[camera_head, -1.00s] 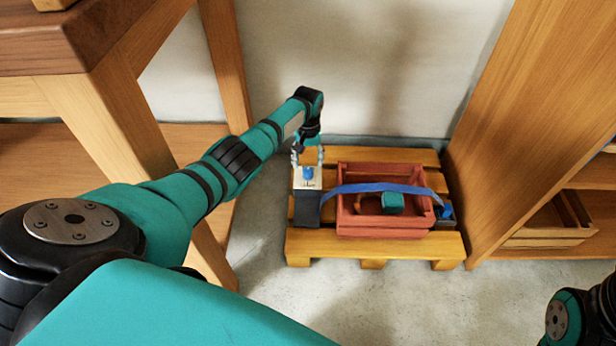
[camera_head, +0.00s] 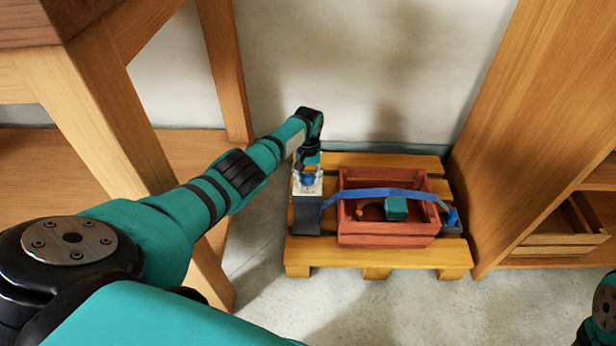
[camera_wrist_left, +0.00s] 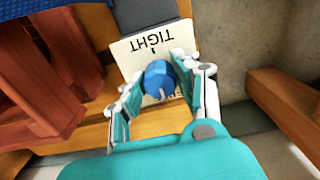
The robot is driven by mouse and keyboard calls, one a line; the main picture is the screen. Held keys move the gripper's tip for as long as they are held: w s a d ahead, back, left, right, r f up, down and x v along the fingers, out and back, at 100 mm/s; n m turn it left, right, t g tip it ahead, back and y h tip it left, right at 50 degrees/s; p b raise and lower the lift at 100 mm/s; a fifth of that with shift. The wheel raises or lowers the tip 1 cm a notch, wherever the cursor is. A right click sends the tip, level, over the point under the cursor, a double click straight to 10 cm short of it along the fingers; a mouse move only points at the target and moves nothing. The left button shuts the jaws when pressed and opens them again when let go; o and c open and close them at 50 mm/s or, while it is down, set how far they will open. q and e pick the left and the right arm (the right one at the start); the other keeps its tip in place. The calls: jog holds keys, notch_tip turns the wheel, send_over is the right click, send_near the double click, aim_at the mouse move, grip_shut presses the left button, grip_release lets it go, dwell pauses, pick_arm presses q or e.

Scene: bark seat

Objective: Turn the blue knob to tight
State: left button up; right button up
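The blue knob (camera_head: 308,180) sits on a pale plate (camera_head: 301,192) on top of a dark grey block (camera_head: 306,219) at the left of the pallet. In the left wrist view the knob (camera_wrist_left: 157,80) shows a white mark on its side away from the printed word TIGHT (camera_wrist_left: 160,43). A second label is mostly hidden behind the knob and fingers. My left gripper (camera_head: 307,170) is over the knob. In the wrist view its fingers (camera_wrist_left: 157,72) stand open on either side of the knob, with a gap visible at the left finger. My right gripper is out of view.
A blue strap (camera_head: 378,192) runs from the block across a red crate (camera_head: 388,240) holding a teal cube (camera_head: 396,208). All rest on a wooden pallet (camera_head: 350,257). A wooden shelf (camera_head: 520,130) stands right, a wooden table (camera_head: 95,125) left, a wall behind.

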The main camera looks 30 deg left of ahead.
pick_arm(q)
grip_shut()
